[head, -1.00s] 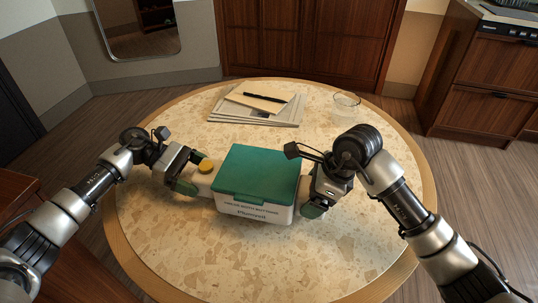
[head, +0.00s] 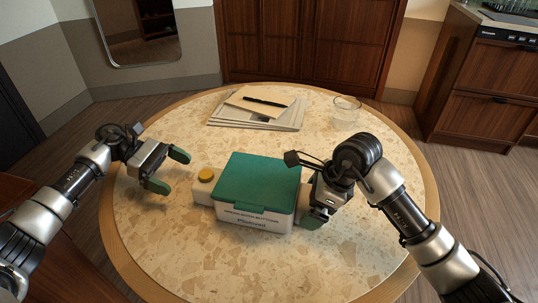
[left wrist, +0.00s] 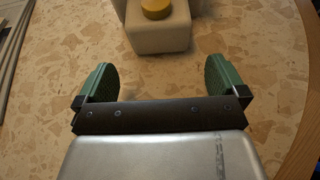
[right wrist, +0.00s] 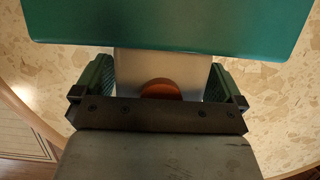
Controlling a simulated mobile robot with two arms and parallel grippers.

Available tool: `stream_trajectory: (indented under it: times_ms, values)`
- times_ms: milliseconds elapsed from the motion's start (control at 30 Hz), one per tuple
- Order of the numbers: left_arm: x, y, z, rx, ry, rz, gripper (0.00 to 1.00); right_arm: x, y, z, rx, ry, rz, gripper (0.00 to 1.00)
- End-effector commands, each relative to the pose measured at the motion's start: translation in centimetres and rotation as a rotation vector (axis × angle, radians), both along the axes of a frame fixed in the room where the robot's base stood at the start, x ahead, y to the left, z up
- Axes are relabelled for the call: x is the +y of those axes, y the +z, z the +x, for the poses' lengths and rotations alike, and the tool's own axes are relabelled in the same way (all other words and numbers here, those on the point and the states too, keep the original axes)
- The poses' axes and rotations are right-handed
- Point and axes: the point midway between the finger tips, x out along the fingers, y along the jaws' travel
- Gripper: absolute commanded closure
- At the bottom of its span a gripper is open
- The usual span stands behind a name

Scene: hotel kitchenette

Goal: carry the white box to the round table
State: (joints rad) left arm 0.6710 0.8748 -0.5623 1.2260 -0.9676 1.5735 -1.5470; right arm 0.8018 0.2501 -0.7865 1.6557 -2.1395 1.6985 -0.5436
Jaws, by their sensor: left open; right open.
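The white box (head: 254,219) with a green lid (head: 261,181) sits on the round table (head: 190,260), upright, its labelled side facing me. A white side block with a yellow button (head: 206,175) sticks out on its left; it also shows in the left wrist view (left wrist: 157,38). My left gripper (head: 168,172) is open and empty, left of that block and apart from it. My right gripper (head: 312,207) is open at the box's right side. In the right wrist view its fingers (right wrist: 160,85) stand either side of a white block with an orange-red button (right wrist: 160,89); contact is unclear.
Papers or magazines with a notepad and black pen (head: 262,101) lie at the table's back. A glass (head: 346,109) stands at the back right. The table's front is clear. Wooden cabinets (head: 484,85) stand at the right.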

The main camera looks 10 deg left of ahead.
Motion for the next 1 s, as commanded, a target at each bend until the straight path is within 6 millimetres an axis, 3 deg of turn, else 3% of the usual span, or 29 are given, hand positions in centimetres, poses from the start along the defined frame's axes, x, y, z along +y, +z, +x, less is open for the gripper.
stream_trajectory:
  times_ms: [200, 467, 1000]
  values:
    - [3.8, 1.6, 0.3, 0.0, 0.003, -0.001, 0.0, 0.0, 0.0, 0.0, 0.0, 0.0, 0.0, 0.0]
    - [5.3, 2.2, 0.3, 0.001, 0.0, 0.0, 0.0, -0.2, 0.6, 0.0, -0.001, 0.0, 0.0, 0.0]
    - [5.3, 2.2, 0.3, 0.001, 0.0, 0.0, 0.0, -4.0, 9.8, -0.1, -0.004, -0.002, 0.0, 0.0]
